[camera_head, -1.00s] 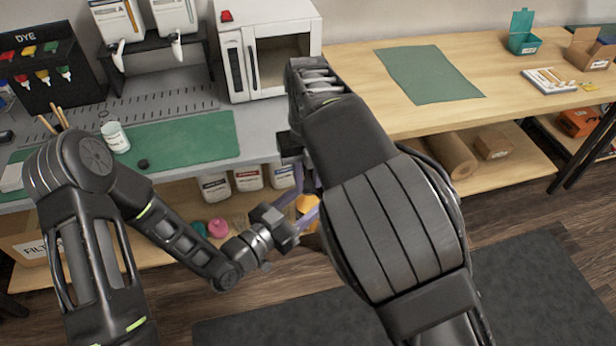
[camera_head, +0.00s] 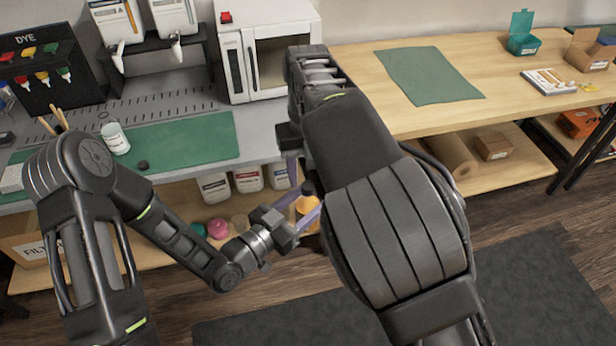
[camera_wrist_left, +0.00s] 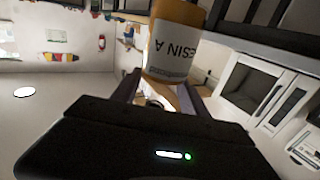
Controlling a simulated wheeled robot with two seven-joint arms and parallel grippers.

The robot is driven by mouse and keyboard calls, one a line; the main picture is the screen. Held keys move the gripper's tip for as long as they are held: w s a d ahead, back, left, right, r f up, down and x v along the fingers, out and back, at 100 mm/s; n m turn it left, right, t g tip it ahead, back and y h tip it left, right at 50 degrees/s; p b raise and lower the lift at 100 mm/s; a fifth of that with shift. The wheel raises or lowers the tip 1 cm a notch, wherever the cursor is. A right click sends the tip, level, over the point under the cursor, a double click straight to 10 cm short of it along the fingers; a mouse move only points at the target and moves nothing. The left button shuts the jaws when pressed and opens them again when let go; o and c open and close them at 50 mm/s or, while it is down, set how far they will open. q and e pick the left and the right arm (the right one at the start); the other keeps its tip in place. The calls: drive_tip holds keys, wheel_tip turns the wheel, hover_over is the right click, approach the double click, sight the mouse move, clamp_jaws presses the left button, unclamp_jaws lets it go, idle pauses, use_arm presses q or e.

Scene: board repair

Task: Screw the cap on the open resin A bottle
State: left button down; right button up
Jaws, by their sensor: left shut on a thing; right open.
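An amber resin A bottle (camera_head: 307,205) is held off the bench, in front of its front edge, partly hidden by my right arm. In the left wrist view the bottle (camera_wrist_left: 173,45) shows its white label upside down. My left gripper (camera_head: 299,208) is shut on it; its two fingers also show in the wrist view (camera_wrist_left: 162,95). My right gripper (camera_head: 291,165) is open, just above the bottle, mostly hidden by its own wrist. I cannot tell whether it touches the bottle.
A white oven-like box (camera_head: 234,65) stands at the back of the bench. A labelled jar (camera_head: 115,138) stands on the mat. Several white containers (camera_head: 248,180) and a pink round item (camera_head: 217,228) are on the lower shelf. The wooden table's green sheet (camera_head: 430,75) is bare.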

drive_tip(key=shift+r, duration=1.15)
drive_tip(key=shift+c, duration=0.5)
